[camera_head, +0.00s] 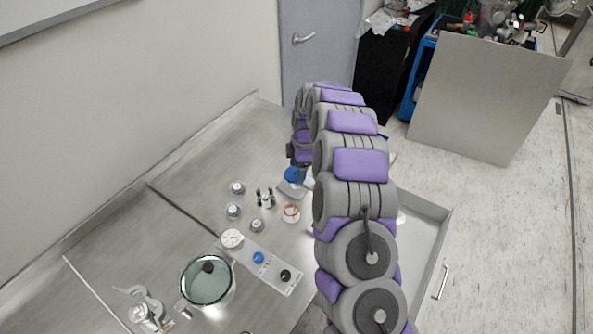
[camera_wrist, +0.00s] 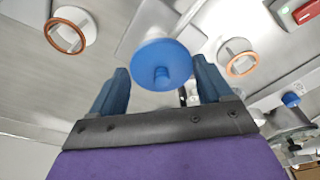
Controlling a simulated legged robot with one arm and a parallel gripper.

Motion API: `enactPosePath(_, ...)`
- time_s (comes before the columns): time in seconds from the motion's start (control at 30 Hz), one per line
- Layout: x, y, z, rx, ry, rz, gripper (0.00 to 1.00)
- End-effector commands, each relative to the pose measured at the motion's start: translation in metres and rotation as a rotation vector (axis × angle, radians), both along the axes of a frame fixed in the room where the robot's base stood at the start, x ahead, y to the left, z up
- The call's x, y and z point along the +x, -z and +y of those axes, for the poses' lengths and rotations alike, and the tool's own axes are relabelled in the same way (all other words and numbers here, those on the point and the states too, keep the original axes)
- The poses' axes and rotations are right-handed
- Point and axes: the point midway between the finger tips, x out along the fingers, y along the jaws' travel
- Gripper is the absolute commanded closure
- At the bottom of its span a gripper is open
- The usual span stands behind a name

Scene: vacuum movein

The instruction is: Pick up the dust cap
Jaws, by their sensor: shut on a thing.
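The blue dust cap (camera_wrist: 162,66) is a round disc with a small knob, between the two dark blue fingers of my gripper (camera_wrist: 160,84) in the wrist view. My gripper is shut on it. In the head view the blue cap (camera_head: 292,174) shows just left of the end of my arm, over the steel table (camera_head: 150,240). My arm partly hides the gripper there. I cannot tell whether the cap touches what lies beneath it.
Several small metal fittings (camera_head: 237,188) and a copper-rimmed ring (camera_head: 290,213) stand close by. An open drawer (camera_head: 425,225) is at the right. The table's back left is clear.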

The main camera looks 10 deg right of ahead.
Motion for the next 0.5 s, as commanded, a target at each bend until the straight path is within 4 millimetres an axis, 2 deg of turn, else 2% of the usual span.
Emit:
enactPosePath(0.17,0.000,-0.009,0.002,0.002,-0.001,0.000,0.55)
enactPosePath(0.43,0.000,-0.038,0.001,0.002,-0.001,-0.001,0.55)
enactPosePath(0.5,-0.007,-0.037,-0.002,0.002,0.000,0.000,0.55)
